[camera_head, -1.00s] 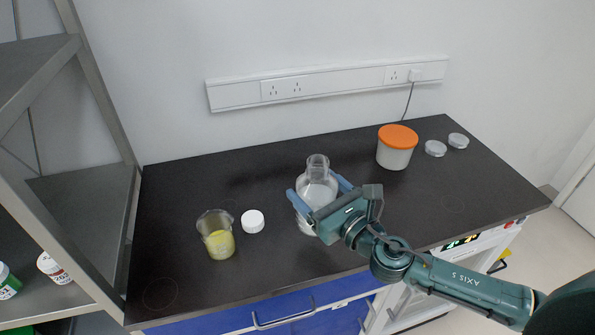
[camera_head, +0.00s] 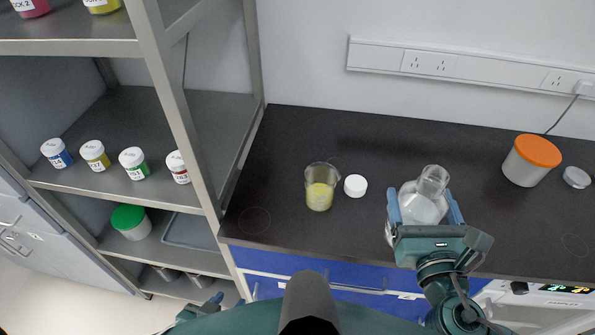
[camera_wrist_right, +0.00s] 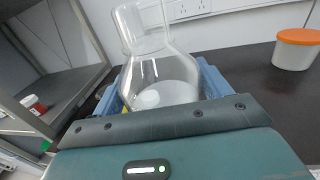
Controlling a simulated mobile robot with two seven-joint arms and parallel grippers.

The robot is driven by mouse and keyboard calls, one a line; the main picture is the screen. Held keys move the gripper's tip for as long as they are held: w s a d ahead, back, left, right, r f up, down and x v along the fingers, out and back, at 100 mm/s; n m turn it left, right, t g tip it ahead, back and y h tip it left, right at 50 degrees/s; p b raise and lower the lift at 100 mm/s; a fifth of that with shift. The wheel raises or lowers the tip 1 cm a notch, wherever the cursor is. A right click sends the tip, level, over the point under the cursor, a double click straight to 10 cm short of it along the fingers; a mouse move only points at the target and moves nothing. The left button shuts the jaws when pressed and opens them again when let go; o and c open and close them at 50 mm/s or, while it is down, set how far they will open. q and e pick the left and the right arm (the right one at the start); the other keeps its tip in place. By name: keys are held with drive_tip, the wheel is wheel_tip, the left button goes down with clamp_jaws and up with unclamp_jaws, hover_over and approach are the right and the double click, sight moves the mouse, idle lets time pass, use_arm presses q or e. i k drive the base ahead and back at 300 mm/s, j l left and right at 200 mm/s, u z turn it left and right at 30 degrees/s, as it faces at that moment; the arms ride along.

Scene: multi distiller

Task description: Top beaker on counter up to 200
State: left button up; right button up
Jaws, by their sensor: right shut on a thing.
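A clear glass beaker (camera_head: 320,190) with yellow contents, filled partway, stands upright on the black counter. My right gripper (camera_head: 424,216) is shut on a clear glass bottle (camera_head: 424,203) to the right of the beaker. The bottle's open neck and its pale contents show in the right wrist view (camera_wrist_right: 160,75). I cannot tell whether its base touches the counter. A white cap (camera_head: 355,186) lies between beaker and bottle. My left gripper (camera_head: 208,306) is low in the head view, away from the counter; its opening is unclear. The beaker's markings are too small to read.
A grey shelf rack (camera_head: 180,120) with several labelled jars stands left of the counter. An orange-lidded tub (camera_head: 530,162) and a clear dish (camera_head: 576,177) stand at the right. The counter behind the beaker and bottle is clear.

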sight(321, 177)
drive_tip(key=l+u, duration=0.15)
drive_tip(key=u, duration=0.75)
drive_tip(key=k+l, duration=0.3)
drive_tip(key=l, duration=0.15)
